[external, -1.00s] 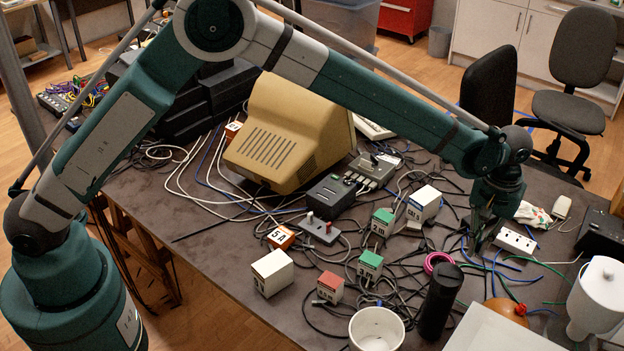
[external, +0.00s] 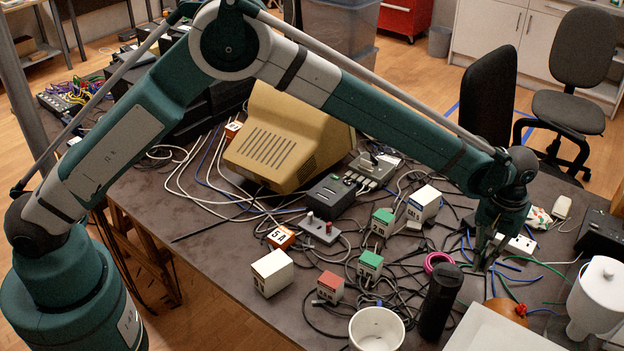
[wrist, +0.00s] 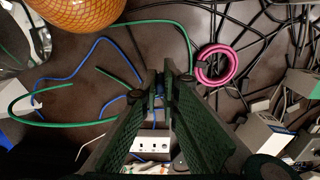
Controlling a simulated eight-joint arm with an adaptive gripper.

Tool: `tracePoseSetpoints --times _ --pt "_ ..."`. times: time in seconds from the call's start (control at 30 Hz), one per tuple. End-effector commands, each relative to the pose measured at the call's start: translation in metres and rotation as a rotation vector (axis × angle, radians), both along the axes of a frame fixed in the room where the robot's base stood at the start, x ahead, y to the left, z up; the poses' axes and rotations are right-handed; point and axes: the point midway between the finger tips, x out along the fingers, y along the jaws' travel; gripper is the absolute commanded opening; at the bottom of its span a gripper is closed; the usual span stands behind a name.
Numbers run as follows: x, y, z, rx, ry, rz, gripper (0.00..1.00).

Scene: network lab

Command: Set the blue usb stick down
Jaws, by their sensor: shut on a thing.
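My gripper (external: 484,265) hangs over the cable-strewn right part of the dark table, beyond the black cylinder and right of the pink coil in the external view. In the wrist view, my gripper (wrist: 160,90) has its two long dark fingers closing together at the tips. A small dark blue bit between the tips is what I see of the blue usb stick (wrist: 159,89). The fingers hide most of it. In the external view I cannot make the stick out. The height of the tips above the table is hard to tell.
A pink cable coil (wrist: 217,65) lies beside the tips. An orange round object (wrist: 82,10) and green and blue cables are near. A white socket strip (external: 515,243), a black cylinder (external: 439,302) and a white mug (external: 377,330) stand around. Bare tabletop is narrow here.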

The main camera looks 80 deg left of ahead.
Motion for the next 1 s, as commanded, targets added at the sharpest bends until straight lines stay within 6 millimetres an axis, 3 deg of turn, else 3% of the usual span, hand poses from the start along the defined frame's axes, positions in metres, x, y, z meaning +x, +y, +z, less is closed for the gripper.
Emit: tracePoseSetpoints --times 0.2,0.63,1.0 --pt "0.0 0.0 -0.024 0.0 0.0 0.0 0.01" --pt "0.0 0.0 -0.028 0.0 0.0 0.0 0.01" --pt "0.0 0.0 -0.061 0.0 0.0 0.0 0.01"
